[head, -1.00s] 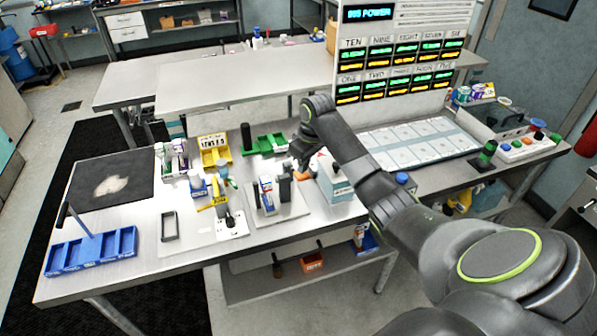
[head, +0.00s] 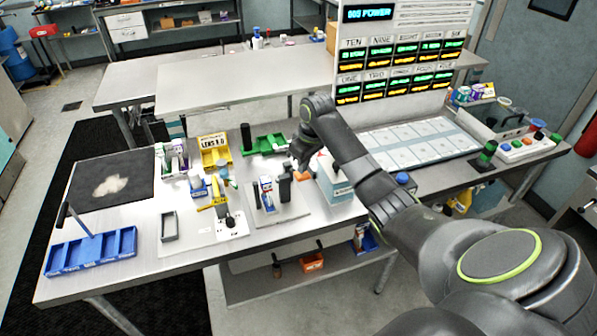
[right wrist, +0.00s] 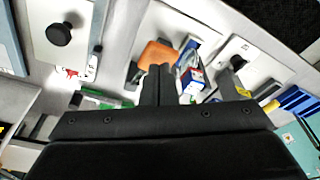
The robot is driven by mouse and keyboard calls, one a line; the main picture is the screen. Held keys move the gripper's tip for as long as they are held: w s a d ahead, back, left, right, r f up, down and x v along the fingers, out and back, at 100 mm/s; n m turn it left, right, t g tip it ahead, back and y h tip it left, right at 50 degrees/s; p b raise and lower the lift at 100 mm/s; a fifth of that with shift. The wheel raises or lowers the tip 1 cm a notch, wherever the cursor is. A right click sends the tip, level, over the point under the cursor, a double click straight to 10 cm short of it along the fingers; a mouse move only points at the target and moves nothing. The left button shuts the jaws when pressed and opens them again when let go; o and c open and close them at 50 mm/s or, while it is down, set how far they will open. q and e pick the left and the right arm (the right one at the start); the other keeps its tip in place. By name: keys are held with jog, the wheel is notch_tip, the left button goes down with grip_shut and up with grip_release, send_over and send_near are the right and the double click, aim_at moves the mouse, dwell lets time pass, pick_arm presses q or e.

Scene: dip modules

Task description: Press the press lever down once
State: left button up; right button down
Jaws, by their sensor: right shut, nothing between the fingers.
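The press stands on a light base plate (head: 299,213) near the middle of the front bench, with a dark upright post (head: 285,187). An orange block (head: 304,176), which looks like the press lever's handle, sits beside the post. In the right wrist view the orange block (right wrist: 157,55) lies just beyond my fingertips. My right gripper (head: 300,163) is shut and empty, close above the orange block. Its fingers (right wrist: 158,78) are together in the wrist view. I cannot tell whether they touch the block. My left gripper is out of view.
A pale box (head: 336,190) stands close right of the press. A yellow device (head: 216,195) and green tray (head: 265,144) are nearby. A blue divided tray (head: 92,250) is at the front left. A display panel (head: 405,50) rises behind.

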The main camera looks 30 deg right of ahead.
aim_at(303, 175)
dwell(0.6)
jog(key=shift+f+b, duration=1.15)
jog(key=shift+f, duration=2.2)
notch_tip(303, 175, up, 3)
jog(key=p, duration=0.3)
jog(key=shift+r, duration=0.15)
notch_tip(303, 175, up, 10)
